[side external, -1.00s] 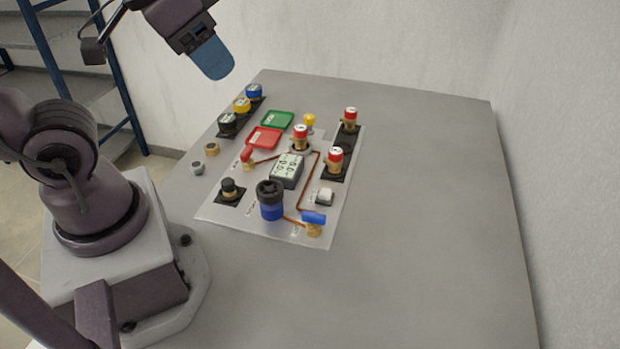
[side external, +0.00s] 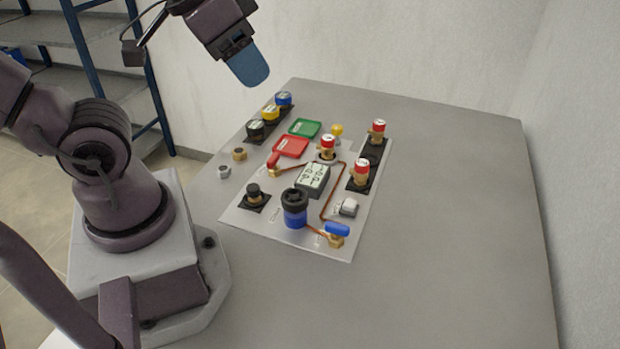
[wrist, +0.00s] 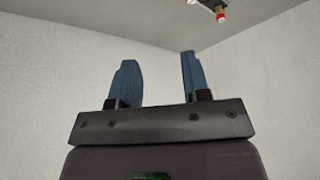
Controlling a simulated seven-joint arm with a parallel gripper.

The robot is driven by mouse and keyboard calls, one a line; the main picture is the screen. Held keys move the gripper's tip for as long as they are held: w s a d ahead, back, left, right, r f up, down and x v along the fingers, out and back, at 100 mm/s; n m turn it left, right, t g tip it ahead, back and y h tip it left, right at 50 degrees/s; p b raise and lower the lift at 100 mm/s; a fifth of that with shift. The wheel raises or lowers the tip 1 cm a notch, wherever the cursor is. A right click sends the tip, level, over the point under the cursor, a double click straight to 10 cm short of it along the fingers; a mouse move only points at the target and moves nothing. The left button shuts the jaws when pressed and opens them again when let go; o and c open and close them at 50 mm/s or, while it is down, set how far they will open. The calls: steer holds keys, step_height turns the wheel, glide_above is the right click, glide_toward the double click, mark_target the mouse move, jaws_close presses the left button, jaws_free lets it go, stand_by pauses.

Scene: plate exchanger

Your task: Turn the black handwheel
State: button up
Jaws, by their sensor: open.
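A black handwheel (side external: 295,197) with a lobed top sits on a blue cylindrical body near the front of the panel (side external: 287,235). A second, smaller black knob (side external: 254,191) stands on a black square to its left, so I cannot be sure which one is meant by name. My gripper (side external: 252,75) is high above the back left of the table, well away from both and touching nothing. In the wrist view my gripper (wrist: 157,62) shows two blue fingers apart, with nothing between them. The handwheel is not visible in the wrist view.
A grey display box (side external: 313,181), red-capped brass fittings (side external: 361,173) and a blue lever (side external: 338,229) stand close around the handwheel. Red (side external: 290,147) and green (side external: 305,128) trays lie behind. The table's right side (side external: 450,220) is clear.

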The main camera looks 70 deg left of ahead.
steer(key=o, duration=0.4)
steer(key=shift+a, duration=0.1)
steer(key=shift+c, duration=0.2)
steer(key=o, duration=0.3)
steer(key=w+a+f+n+g, duration=0.1)
steer(key=w+a+f+g, duration=0.1)
steer(key=f, duration=0.4)
steer(key=w+a+f+n+g, duration=0.2)
steer(key=f+g, duration=0.1)
steer(key=f, duration=0.2)
steer(key=shift+a+f+g+y, duration=0.3)
steer(key=shift+a+f, duration=0.1)
steer(key=n, duration=0.3)
glide_above(294, 195)
step_height(294, 195, down, 5)
step_height(294, 195, down, 13)
steer(key=shift+d+r, duration=0.1)
steer(key=c, duration=0.9)
